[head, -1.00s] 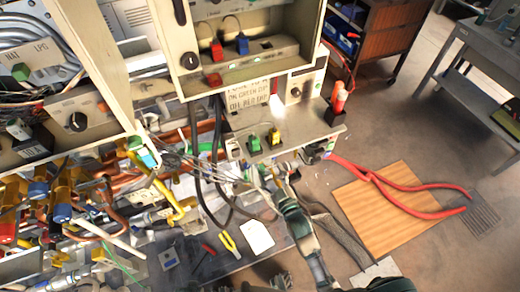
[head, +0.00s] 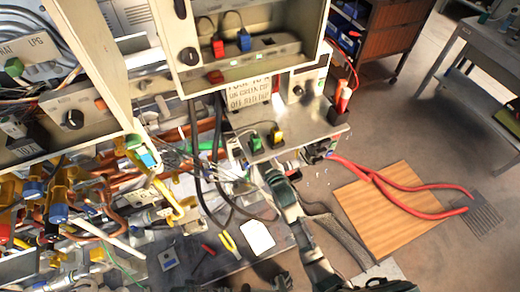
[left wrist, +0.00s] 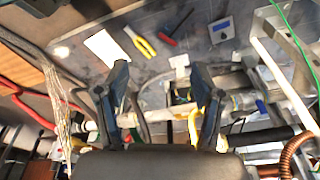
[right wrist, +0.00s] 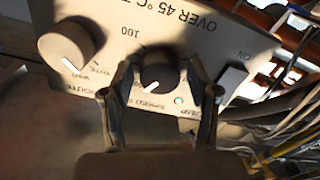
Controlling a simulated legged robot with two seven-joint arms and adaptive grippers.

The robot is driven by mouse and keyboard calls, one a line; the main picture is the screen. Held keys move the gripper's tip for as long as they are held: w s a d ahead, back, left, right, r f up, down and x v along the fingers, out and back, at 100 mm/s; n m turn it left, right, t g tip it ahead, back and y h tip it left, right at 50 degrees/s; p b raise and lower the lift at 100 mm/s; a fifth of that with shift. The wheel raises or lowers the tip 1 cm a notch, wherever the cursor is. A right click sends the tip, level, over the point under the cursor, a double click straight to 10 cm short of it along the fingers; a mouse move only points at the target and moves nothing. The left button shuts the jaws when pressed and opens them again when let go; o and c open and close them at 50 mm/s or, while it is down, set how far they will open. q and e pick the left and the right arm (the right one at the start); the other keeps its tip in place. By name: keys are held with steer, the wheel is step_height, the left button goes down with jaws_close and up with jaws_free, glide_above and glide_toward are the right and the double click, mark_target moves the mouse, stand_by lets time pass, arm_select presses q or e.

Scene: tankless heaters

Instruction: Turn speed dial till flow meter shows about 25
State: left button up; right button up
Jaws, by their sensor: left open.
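The speed dial (right wrist: 158,74) is a dark round knob with a white pointer line, on a pale panel lettered "SPEED" and "100" in the right wrist view. Its pointer slants to lower left. My right gripper (right wrist: 160,80) has one finger on each side of the dial; I cannot tell whether they touch it. In the head view the hand is hard to make out at the end of my right arm. My left gripper (left wrist: 160,75) is open and empty above the cluttered bench. A grey unit with a small blue screen (left wrist: 221,29) may be the flow meter; its reading is too small to tell.
A larger knob (right wrist: 68,47) and a light rocker switch (right wrist: 231,82) flank the dial. Pipes and valves (head: 60,205) crowd the left. Black hoses (head: 197,150) hang near my right arm. Yellow-handled pliers (head: 228,242) and a white card (head: 257,237) lie on the bench.

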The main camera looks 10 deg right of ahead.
steer(key=c, duration=0.8)
arm_select(q)
steer(key=f, duration=0.2)
steer(key=f+p, duration=0.1)
steer(key=shift+s+f, duration=0.2)
steer(key=shift+s, duration=0.1)
arm_select(e)
steer(key=shift+o, duration=0.2)
steer(key=shift+m, duration=0.6)
steer(key=o, duration=1.1)
steer(key=shift+o, duration=0.2)
steer(key=s+d, duration=0.2)
steer(key=s, duration=0.9)
steer(key=shift+s, duration=0.35)
steer(key=shift+d+f, duration=0.1)
